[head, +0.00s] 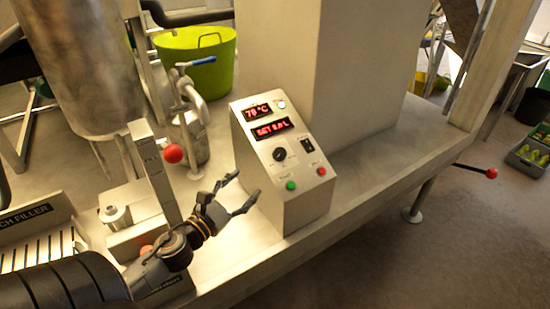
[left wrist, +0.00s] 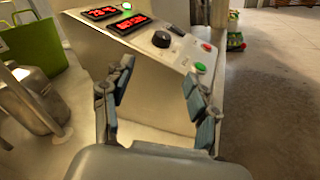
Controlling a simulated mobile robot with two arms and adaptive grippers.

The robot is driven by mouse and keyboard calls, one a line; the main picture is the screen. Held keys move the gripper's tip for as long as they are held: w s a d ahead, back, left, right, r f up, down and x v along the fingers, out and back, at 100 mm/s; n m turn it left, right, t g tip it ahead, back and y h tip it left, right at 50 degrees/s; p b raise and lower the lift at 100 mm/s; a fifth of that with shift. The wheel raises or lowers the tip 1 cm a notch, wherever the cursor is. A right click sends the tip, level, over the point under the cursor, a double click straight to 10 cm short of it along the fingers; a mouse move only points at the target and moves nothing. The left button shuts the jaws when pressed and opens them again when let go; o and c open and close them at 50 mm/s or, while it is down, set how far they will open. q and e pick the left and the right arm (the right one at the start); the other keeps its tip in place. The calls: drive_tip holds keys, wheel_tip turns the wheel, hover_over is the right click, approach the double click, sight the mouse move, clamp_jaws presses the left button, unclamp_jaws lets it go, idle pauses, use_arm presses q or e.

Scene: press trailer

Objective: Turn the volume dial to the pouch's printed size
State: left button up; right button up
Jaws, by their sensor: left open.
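The metal control box (head: 290,205) stands on the bench in the middle of the head view. Its sloped panel carries the black volume dial (head: 279,154), which also shows in the left wrist view (left wrist: 161,39). A red display (head: 272,129) reads "SET" and a value I cannot read surely. My left gripper (head: 246,191) is open and empty, in front of and below the panel, apart from the dial. Its two fingers also show spread in the left wrist view (left wrist: 155,95). The pouch and its printed size are not visible. My right gripper is not in view.
An upper display (head: 258,111) shows a temperature. A green button (head: 291,185), a red button (head: 321,171) and a black switch (head: 308,145) sit near the dial. A red-knobbed lever (head: 173,154) stands left of the box. A green bucket (head: 200,60) is behind.

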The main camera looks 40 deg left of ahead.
sight(277, 157)
use_arm(q)
drive_tip(key=shift+m+h, duration=0.4)
drive_tip(key=shift+m, duration=0.2)
drive_tip(key=w+p, duration=0.1)
drive_tip(key=w, duration=0.3)
drive_tip(key=w+p, duration=0.1)
drive_tip(key=w, duration=0.4)
drive_tip(key=w+p, duration=0.1)
drive_tip(key=w, duration=0.4)
drive_tip(key=shift+d+r, duration=0.15)
drive_tip(key=shift+d, duration=0.1)
drive_tip(key=c, duration=1.2)
